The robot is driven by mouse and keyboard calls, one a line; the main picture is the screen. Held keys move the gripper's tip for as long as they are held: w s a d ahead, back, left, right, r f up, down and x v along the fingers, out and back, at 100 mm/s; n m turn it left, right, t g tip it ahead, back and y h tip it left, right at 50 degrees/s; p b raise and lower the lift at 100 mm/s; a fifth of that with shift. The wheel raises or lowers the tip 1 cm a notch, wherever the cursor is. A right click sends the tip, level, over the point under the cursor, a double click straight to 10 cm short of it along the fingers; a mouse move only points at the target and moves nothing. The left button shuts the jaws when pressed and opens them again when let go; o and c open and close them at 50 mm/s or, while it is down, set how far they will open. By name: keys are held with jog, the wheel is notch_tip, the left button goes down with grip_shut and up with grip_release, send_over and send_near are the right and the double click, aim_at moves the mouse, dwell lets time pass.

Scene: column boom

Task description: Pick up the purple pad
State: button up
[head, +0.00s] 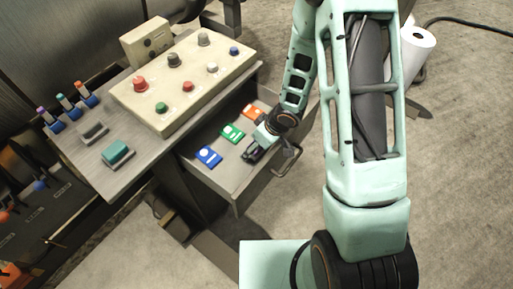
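I cannot make out a purple pad in the head view; part of the drawer is hidden behind my arm and gripper. The open drawer (237,192) holds a blue pad (208,156), a green pad (232,133) and an orange pad (254,111), lying flat in a slanting row. My gripper (251,154) is low over the drawer, just right of the blue pad and below the green one. Its fingers are dark and small here, and I cannot tell whether they are open or hold anything.
A beige button box (184,84) stands on the grey desk above the drawer. A teal block (117,154), a grey block (94,131) and several small coloured-top items (68,106) are on the desk's left. The drawer's handle (287,163) sticks out. A white roll (415,50) stands behind my arm.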

jog(key=c, duration=1.3)
jog(key=shift+r, duration=0.1)
notch_tip(320, 180, up, 10)
jog(key=p, duration=0.6)
